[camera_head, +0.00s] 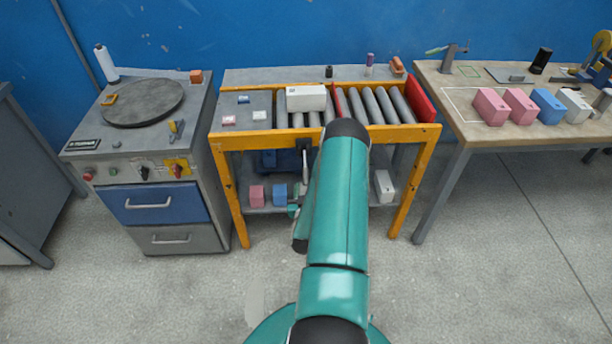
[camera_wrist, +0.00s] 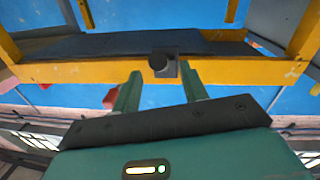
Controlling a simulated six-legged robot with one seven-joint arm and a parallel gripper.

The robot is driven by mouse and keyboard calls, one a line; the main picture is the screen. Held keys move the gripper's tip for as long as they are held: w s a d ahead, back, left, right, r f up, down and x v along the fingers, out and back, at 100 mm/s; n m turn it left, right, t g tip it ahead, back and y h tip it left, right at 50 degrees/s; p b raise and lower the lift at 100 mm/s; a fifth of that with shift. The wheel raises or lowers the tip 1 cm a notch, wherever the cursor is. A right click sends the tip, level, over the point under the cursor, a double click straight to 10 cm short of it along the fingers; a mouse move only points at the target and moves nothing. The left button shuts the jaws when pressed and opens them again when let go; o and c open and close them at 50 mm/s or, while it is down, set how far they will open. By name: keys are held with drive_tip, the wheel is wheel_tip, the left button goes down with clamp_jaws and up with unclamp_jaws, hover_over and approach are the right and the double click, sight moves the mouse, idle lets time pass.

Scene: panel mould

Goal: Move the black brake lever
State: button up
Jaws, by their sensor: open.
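The black brake lever (camera_wrist: 160,63) shows in the wrist view as a dark round knob in front of a dark square block, at the orange front beam. It is seen nearly end-on, so its length is hard to judge. My gripper (camera_wrist: 160,74) is open, with its two green fingers below the knob, one towards each side. Nothing is held between them. I cannot tell whether a finger touches the lever. In the head view my arm hides most of this area; part of my gripper (camera_head: 294,210) shows left of the arm, and a dark mount (camera_head: 303,143) shows on the beam.
The orange-framed roller stand (camera_head: 222,172) carries a white box (camera_head: 306,98) on top. Pink (camera_head: 257,195) and blue (camera_head: 280,194) blocks and a white block (camera_head: 384,186) sit on its lower shelf. A grey cabinet (camera_head: 185,220) stands left, a workbench (camera_head: 455,110) right. Floor in front is clear.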

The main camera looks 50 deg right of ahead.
sight(306, 175)
drive_tip(key=x, duration=0.6)
drive_tip(key=shift+w+d, duration=0.15)
drive_tip(key=shift+d, duration=0.1)
clamp_jaws()
